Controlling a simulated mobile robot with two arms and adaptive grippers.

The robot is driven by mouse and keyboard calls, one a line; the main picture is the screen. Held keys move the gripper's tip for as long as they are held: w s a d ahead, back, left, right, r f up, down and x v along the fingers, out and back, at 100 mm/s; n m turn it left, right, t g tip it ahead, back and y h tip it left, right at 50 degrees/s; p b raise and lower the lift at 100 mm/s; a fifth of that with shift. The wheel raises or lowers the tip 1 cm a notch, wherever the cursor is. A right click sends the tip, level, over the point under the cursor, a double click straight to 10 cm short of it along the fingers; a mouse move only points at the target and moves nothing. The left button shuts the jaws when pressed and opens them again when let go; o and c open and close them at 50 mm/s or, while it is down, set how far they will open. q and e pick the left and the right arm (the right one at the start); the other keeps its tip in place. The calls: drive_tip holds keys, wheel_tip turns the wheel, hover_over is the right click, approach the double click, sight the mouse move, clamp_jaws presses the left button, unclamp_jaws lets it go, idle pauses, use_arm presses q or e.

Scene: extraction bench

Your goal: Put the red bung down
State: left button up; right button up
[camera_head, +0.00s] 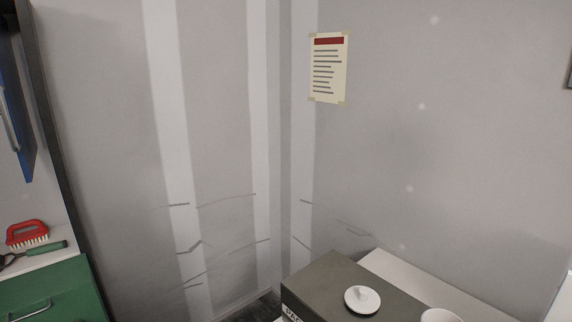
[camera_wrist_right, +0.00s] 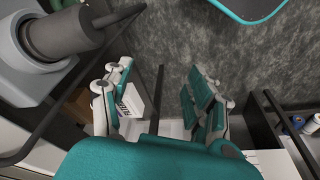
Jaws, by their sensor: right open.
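I see no red bung in either view. My right gripper (camera_wrist_right: 160,98) shows in the right wrist view, its two teal and white fingers spread apart. No held object is visible between them. A small white item (camera_wrist_right: 133,102) shows beside the left finger, and I cannot tell what it is or whether it touches. My left gripper is not in view, and the head view shows neither gripper.
In the head view, a dark box (camera_head: 330,279) bears a white knobbed lid (camera_head: 362,299), with a white cup (camera_head: 440,315) to its right. A red brush (camera_head: 27,232) lies above green drawers (camera_head: 50,290). In the wrist view, a grey cylinder (camera_wrist_right: 65,35) stands upper left, near dark rails.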

drive_tip(key=s+f+b, duration=0.2)
drive_tip(key=s+f, duration=0.1)
drive_tip(key=f, duration=0.7)
drive_tip(key=s+f+b, duration=0.2)
drive_tip(key=s+f, duration=0.2)
drive_tip(key=f, duration=0.5)
drive_tip(key=s+d+f+g+b, duration=0.1)
drive_tip(key=s+d+f+b, duration=0.2)
drive_tip(key=s+f, duration=0.9)
drive_tip(key=shift+d+f+g, duration=0.15)
drive_tip(key=shift+f+g, duration=0.1)
drive_tip(key=shift+g, duration=0.05)
